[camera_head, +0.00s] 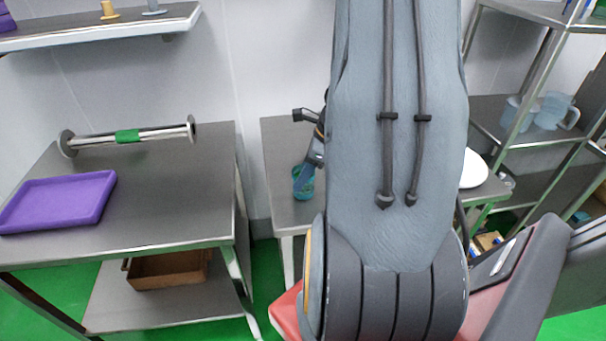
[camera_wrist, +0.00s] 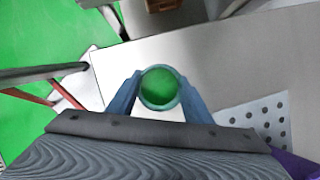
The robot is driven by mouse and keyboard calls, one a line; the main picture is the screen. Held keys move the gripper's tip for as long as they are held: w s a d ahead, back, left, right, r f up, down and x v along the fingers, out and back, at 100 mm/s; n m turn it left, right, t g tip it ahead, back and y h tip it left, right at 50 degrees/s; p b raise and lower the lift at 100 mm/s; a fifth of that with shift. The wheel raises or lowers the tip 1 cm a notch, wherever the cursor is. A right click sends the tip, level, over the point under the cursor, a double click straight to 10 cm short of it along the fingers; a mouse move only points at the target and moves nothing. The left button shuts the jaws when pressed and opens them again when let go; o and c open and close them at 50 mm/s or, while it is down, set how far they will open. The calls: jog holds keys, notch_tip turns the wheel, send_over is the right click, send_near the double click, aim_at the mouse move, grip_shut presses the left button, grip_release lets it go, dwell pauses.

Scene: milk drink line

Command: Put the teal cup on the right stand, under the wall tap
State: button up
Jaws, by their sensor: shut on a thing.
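The teal cup (camera_head: 303,188) is in the head view, over or on the middle steel table (camera_head: 283,150); I cannot tell if it touches the top. My gripper (camera_wrist: 160,84) is shut on it. In the wrist view the cup (camera_wrist: 146,96) shows from above, its round rim between the two blue fingers and its inside bright green. A light plate with dark holes (camera_wrist: 262,118) lies at the right of the wrist view; I cannot tell if it belongs to a stand. My arm hides much of the middle table in the head view. I cannot make out the wall tap.
At left, a steel table (camera_head: 150,225) bears a purple tray (camera_head: 58,200) and a metal roller with a green band (camera_head: 128,136). A brown box (camera_head: 168,268) sits on its lower shelf. At right, a steel rack holds clear jugs (camera_head: 552,110). A white rounded thing (camera_head: 474,170) is beside my arm.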

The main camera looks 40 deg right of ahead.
jog(key=shift+f, duration=0.1)
jog(key=o, duration=1.2)
jog(key=shift+r, duration=0.25)
jog(key=v, duration=1.2)
jog(key=a+n+h, duration=0.1)
jog(key=a+n, duration=0.8)
jog(key=a+f+n+g, duration=0.1)
jog(key=a+n, duration=0.8)
jog(key=n, duration=0.1)
jog(key=w+a+n+h, duration=0.1)
jog(key=a+n, duration=0.8)
jog(key=shift+w+f+n+g+h+b, duration=0.1)
jog(key=shift+f+n+g+h+b, duration=0.05)
jog(key=shift+n+g+h+b, duration=0.2)
